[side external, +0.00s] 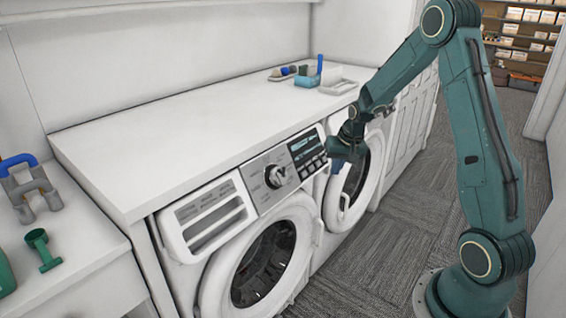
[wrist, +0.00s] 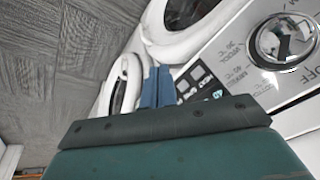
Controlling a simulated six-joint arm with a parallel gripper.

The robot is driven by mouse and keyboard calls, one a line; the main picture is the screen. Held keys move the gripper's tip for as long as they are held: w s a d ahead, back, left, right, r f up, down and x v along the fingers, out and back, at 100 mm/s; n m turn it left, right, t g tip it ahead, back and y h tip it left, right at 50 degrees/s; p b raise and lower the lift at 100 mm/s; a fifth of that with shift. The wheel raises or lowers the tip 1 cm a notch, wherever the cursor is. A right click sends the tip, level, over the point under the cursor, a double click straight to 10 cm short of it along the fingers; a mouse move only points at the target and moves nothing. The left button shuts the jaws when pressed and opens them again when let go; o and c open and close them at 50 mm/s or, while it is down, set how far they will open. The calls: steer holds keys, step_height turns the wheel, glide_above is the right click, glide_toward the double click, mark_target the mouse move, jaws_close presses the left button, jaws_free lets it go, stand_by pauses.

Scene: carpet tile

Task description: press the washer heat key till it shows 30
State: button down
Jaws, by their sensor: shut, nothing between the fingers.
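The white washer (side external: 190,262) has a control panel with a large round dial (side external: 275,177), a dark display (side external: 303,143) and a block of small keys (side external: 313,166). My gripper (side external: 337,166) is shut and empty, its blue fingertips just right of the keys. In the wrist view the shut blue fingers of my gripper (wrist: 157,74) point up beside the keys (wrist: 196,82), and the dial (wrist: 284,42) is at upper right. I cannot tell whether the fingertips touch a key. The display's digits are too small to read, and my gripper body hides part of the panel in the wrist view.
A second front-loading machine (side external: 372,178) stands behind my gripper. The white countertop (side external: 190,135) is mostly clear, with small items and a tray (side external: 338,86) at its far end.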

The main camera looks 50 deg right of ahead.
steer(key=shift+w+f, duration=0.1)
steer(key=shift+w, duration=0.05)
steer(key=shift+w+f, duration=0.65)
steer(key=shift+w, duration=0.6)
steer(key=shift+w+f, duration=0.65)
steer(key=shift+w, duration=0.65)
steer(key=shift+w+f, duration=0.65)
steer(key=shift+w, duration=0.6)
steer(key=shift+w+f, duration=0.35)
steer(key=shift+w, duration=0.35)
stand_by(0.5)
steer(key=shift+s+r, duration=0.1)
steer(key=shift+s, duration=0.1)
stand_by(0.3)
steer(key=shift+s+r, duration=0.25)
steer(key=shift+s, duration=0.25)
steer(key=shift+s+r, duration=0.4)
steer(key=shift+s, duration=0.35)
steer(key=shift+s+r, duration=0.35)
steer(key=shift+s, duration=0.4)
steer(key=shift+s+r, duration=0.4)
steer(key=shift+s, duration=0.35)
